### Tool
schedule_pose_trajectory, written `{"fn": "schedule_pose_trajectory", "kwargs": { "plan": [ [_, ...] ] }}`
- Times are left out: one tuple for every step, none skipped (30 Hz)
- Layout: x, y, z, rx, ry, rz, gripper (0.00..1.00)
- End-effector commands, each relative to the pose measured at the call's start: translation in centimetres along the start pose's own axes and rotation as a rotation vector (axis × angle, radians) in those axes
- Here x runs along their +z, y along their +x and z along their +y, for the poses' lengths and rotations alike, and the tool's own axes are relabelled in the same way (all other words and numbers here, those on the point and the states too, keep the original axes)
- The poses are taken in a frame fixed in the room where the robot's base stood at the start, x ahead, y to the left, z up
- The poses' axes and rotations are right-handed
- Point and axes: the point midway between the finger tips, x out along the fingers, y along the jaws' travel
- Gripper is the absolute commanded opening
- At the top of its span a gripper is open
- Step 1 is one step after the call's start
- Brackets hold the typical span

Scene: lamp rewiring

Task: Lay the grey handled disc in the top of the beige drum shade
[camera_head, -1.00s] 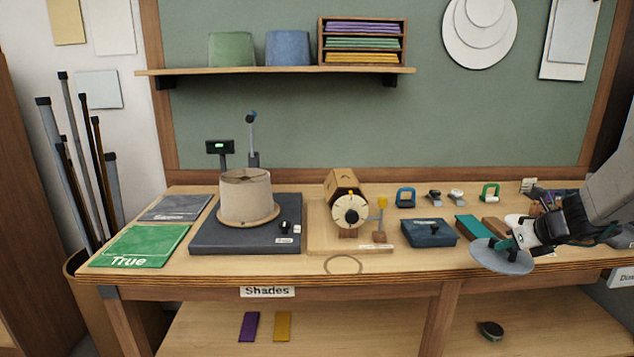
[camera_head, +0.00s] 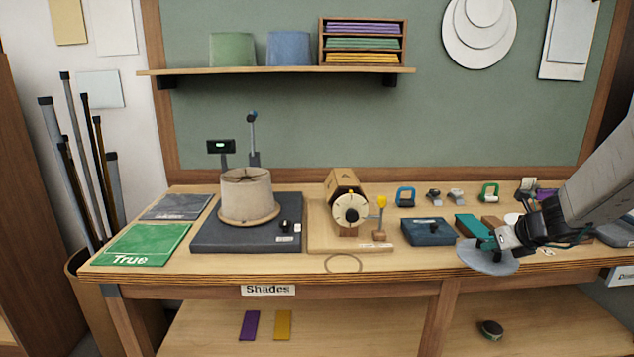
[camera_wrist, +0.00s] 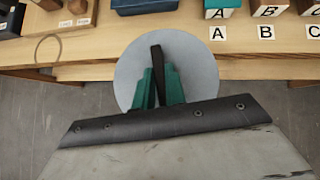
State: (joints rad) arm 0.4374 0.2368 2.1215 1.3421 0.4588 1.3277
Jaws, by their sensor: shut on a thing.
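The grey handled disc (camera_head: 487,262) is at the right, by the front edge of the bench. My gripper (camera_head: 491,243) is shut on its dark handle, and the disc hangs roughly level below the jaws. In the wrist view the disc (camera_wrist: 198,68) spreads around the green jaws (camera_wrist: 160,88), which hold the upright black handle (camera_wrist: 157,62) between them. The beige drum shade (camera_head: 246,196) stands on a round wooden base on the dark platform at the left, well away from my gripper. Its top is open, with thin dark spokes across it.
A wooden device with a cream dial (camera_head: 350,209) and a yellow-knobbed post (camera_head: 382,205) stands between shade and disc. A blue box (camera_head: 428,231) lies nearer the disc. A thin post (camera_head: 253,140) rises behind the shade. A wire ring (camera_head: 343,263) lies at the front edge.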

Motion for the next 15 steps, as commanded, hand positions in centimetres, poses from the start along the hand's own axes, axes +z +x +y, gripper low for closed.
{"fn": "schedule_pose_trajectory", "kwargs": {
  "plan": [
    [0.1, 0.7, 1.1, 0.000, 0.003, 0.002, 0.00],
    [0.2, 1.0, 1.5, -0.003, 0.005, 0.002, 0.00],
    [0.3, 1.5, 2.3, -0.005, 0.007, 0.001, 0.00],
    [0.4, 1.8, 2.7, -0.009, 0.010, 0.002, 0.00],
    [0.4, 2.1, 3.3, -0.009, 0.011, 0.001, 0.00],
    [0.5, 2.5, 4.0, -0.011, 0.013, 0.002, 0.00],
    [0.5, 2.9, 4.5, -0.012, 0.015, 0.003, 0.00],
    [0.5, 3.1, 5.1, -0.011, 0.014, 0.002, 0.00],
    [0.6, 3.5, 5.8, -0.011, 0.013, 0.001, 0.00],
    [0.6, 3.7, 6.3, -0.011, 0.013, 0.001, 0.00],
    [0.6, 4.0, 6.9, -0.010, 0.013, 0.001, 0.00],
    [0.7, 4.3, 7.7, -0.009, 0.011, 0.001, 0.00],
    [0.6, 4.5, 8.2, -0.009, 0.010, 0.002, 0.00],
    [0.7, 4.8, 8.8, -0.007, 0.007, 0.001, 0.00],
    [0.7, 5.0, 9.5, -0.003, 0.006, 0.001, 0.00]
  ]
}}
